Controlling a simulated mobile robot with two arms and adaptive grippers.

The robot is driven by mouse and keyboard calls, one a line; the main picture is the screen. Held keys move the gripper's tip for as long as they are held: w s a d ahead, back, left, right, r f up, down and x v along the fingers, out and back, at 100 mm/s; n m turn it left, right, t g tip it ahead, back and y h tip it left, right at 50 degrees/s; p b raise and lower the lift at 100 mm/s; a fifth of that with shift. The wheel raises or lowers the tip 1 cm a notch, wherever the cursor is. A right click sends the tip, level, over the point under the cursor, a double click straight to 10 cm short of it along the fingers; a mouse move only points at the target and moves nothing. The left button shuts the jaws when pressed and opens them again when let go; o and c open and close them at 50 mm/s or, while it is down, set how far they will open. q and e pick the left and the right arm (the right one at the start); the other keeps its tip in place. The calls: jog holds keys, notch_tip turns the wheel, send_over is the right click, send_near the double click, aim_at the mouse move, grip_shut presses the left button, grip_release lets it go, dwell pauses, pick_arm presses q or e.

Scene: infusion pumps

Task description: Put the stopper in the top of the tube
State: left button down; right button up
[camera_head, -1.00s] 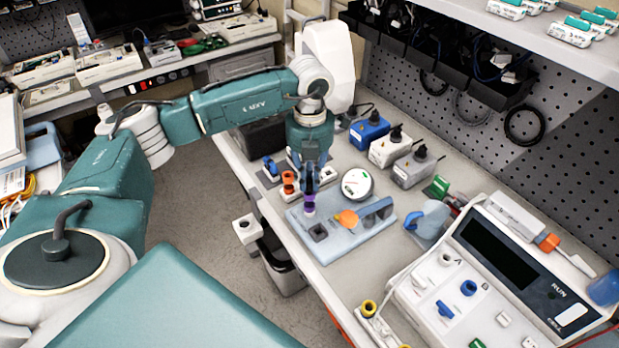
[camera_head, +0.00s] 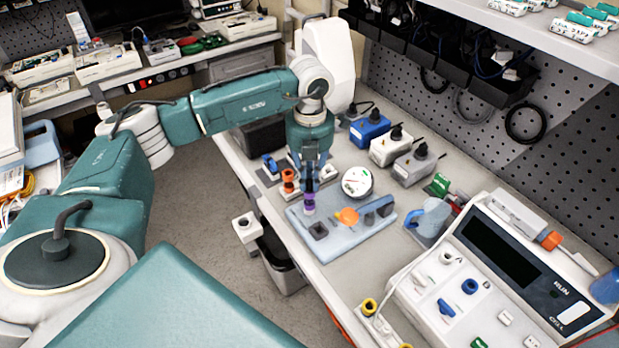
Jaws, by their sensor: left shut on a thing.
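No separate tube can be made out. On the board are a dark square socket (camera_head: 318,231), an orange round piece (camera_head: 347,216) and a grey-blue upright block (camera_head: 378,209). My right gripper is not in view.
A white round dial (camera_head: 357,182) and orange and blue connectors (camera_head: 288,181) stand close to the gripper. Blue, white and grey boxes (camera_head: 390,146) are behind. A large pump (camera_head: 495,270) fills the right side. A waste bin (camera_head: 280,262) is below the bench edge.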

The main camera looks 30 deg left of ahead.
pick_arm(q)
jog(key=shift+f, duration=0.15)
jog(key=c, duration=1.1)
grip_release()
jog(key=shift+r+p, duration=0.3)
jog(key=shift+r, duration=0.25)
jog(key=shift+r+p, duration=1.65)
jog(key=shift+r, duration=1.35)
